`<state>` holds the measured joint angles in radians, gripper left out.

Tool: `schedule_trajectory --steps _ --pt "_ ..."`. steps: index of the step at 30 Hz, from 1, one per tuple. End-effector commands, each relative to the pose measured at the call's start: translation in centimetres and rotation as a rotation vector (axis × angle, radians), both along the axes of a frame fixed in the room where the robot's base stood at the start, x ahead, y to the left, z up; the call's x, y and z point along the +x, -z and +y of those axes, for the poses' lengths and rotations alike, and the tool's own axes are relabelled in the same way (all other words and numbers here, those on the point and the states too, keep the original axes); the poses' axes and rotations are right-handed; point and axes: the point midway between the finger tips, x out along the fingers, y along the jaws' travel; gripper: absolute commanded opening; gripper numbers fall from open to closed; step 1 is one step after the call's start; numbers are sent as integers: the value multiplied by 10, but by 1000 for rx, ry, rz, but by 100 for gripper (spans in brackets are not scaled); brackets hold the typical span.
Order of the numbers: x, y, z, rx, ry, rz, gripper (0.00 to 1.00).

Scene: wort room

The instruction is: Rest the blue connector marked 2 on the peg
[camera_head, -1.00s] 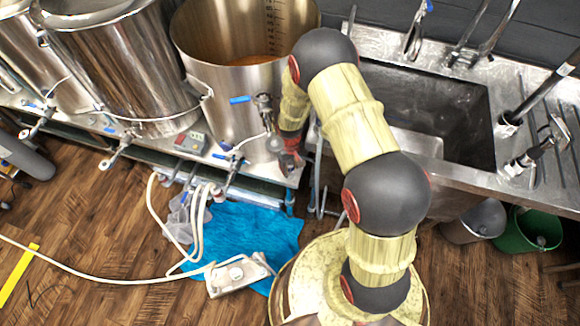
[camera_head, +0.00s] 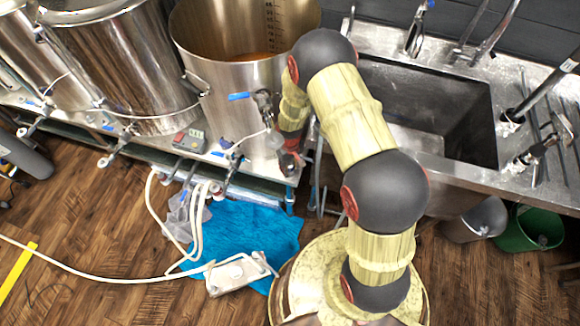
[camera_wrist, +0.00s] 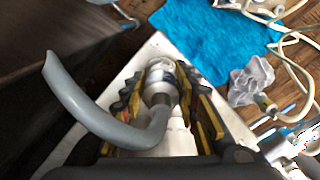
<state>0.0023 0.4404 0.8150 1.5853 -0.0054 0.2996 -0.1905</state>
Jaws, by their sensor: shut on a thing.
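My gripper (camera_wrist: 163,82) is shut on a pale grey, round fitting (camera_wrist: 160,72) between its yellow-edged fingers. A thick grey curved tube (camera_wrist: 88,110) bends away from the fitting to the left. I see no blue and no number 2 on the held piece, so I cannot tell if it is the task's connector. In the head view my gripper (camera_head: 287,162) is small, low in front of the open steel pot (camera_head: 235,95), by the bench edge. I cannot pick out the peg in either view.
Steel kettles with blue-handled valves stand on the bench at left. A sink (camera_head: 425,110) is at right. A blue cloth (camera_head: 245,228), a pale hose (camera_head: 110,281) and a metal-and-white device (camera_head: 236,274) lie on the wooden floor. A green bucket (camera_head: 530,230) stands at lower right.

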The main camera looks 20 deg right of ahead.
Motion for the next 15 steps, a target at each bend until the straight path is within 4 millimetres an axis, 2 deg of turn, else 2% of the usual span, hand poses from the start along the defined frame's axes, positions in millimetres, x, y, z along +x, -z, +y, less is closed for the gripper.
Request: schedule_trajectory --steps 9,10,15 --pt "0 6 0 0 0 -1 1" --pt "0 5 0 0 0 -1 32" --pt "0 5 0 0 0 -1 42"
